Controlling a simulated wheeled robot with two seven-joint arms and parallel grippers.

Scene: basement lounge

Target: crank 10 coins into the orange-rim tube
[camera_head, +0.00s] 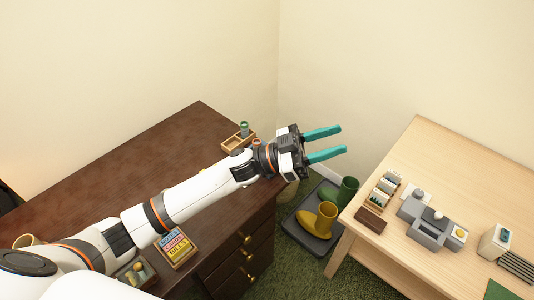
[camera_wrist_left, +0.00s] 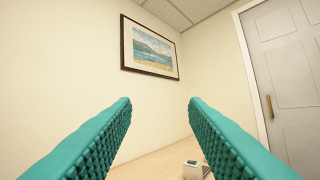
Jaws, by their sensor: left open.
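My left gripper (camera_head: 333,142) is open and empty, its two teal fingers held out past the dark desk, over the gap between the two tables. The wrist view shows the fingers apart with nothing between them. A grey machine (camera_head: 430,221) with a pale knob and a yellow button stands on the light wood table, right of and below the gripper in the picture. It may be the coin device; I cannot make out a crank or coins. A small tray (camera_head: 238,139) with a green-rimmed tube (camera_head: 244,129) is behind my arm. A small orange-topped thing (camera_head: 256,143) is partly hidden there. My right gripper is out of view.
On the light table (camera_head: 412,146) are a card rack (camera_head: 384,189), a brown block (camera_head: 370,220) and a white box (camera_head: 495,240). A colourful box (camera_head: 176,248) lies on the dark desk (camera_head: 120,180).

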